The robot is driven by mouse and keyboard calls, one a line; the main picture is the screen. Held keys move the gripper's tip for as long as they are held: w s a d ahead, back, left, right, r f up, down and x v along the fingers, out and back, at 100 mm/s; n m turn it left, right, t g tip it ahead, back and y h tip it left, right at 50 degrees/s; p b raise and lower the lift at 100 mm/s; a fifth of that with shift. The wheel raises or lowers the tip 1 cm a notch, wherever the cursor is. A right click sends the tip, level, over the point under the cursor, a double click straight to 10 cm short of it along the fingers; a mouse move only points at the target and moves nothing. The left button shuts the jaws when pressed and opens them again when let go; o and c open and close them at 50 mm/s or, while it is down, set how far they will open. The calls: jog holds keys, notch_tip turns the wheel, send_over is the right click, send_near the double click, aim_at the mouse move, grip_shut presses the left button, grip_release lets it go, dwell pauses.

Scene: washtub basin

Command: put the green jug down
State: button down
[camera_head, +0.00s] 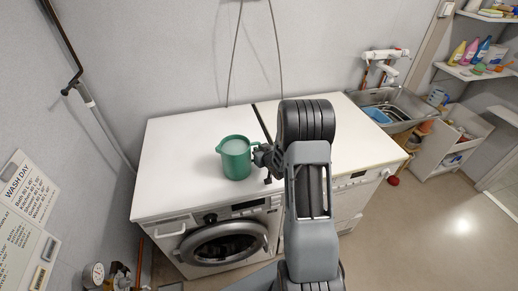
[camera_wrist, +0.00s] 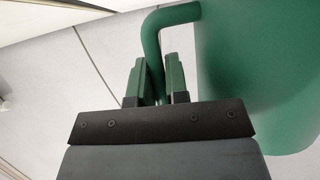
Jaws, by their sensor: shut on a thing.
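The green jug (camera_head: 236,160) is upright at the left washing machine's white top (camera_head: 180,150), near its front right part. Its inside looks pale, and I cannot tell whether its base touches the surface. My gripper (camera_head: 262,156) is at the jug's right side, on the handle. In the wrist view the fingers of my gripper (camera_wrist: 158,82) stand on both sides of the jug's handle (camera_wrist: 152,45), shut on it. The body of the jug (camera_wrist: 265,70) fills the right of that view.
A second white-topped machine (camera_head: 355,140) stands to the right, partly behind my arm. A sink (camera_head: 398,107) with a blue item is at the far right, with shelves of bottles (camera_head: 466,52) beyond. The white top left of the jug is clear.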

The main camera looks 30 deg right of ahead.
jog(key=shift+w, duration=0.1)
jog(key=c, duration=1.5)
grip_release()
jog(key=shift+f, duration=0.1)
jog(key=shift+c, duration=0.2)
jog(key=o, duration=0.4)
jog(key=shift+s+r, duration=0.25)
jog(key=shift+s, duration=0.05)
jog(key=b+v, duration=0.2)
jog(key=v, duration=0.9)
jog(key=s+a+r+g+h, duration=0.3)
jog(key=a+r+g, duration=0.1)
jog(key=r, duration=0.4)
jog(key=s+a+r+g+y, duration=0.1)
jog(key=s+a, duration=0.2)
jog(key=s, duration=0.1)
jog(key=s+a+r+g+y, duration=0.1)
jog(key=s+a+r+g, duration=0.1)
jog(key=s+a, duration=0.2)
jog(key=s+a+r+g+y, duration=0.1)
jog(key=s+a+r, duration=0.1)
jog(key=s+a, duration=0.2)
jog(key=shift+s+a+r+g, duration=0.15)
jog(key=shift+s+g, duration=0.25)
jog(key=shift+s, duration=0.35)
